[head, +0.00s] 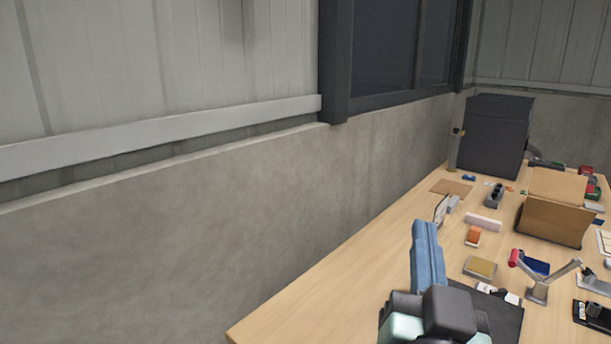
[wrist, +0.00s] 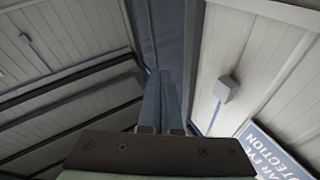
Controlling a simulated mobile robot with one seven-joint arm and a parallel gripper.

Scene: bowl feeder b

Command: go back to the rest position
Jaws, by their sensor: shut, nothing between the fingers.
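My gripper (head: 426,232) shows in the head view at the lower right, in front of the wooden workbench. Its long blue fingers are together with nothing between them, and they point up. In the wrist view the shut fingers (wrist: 164,85) stand in the middle, against the ceiling and upper walls. No object is held. The fingers appear clear of the things on the bench, though the exact gap cannot be told.
The workbench (head: 300,318) runs along the concrete wall (head: 200,240). On it are a cardboard box (head: 548,222), a black cabinet (head: 494,135), a small jointed arm-like stand (head: 538,290) and several small items. The bench's near left corner is bare.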

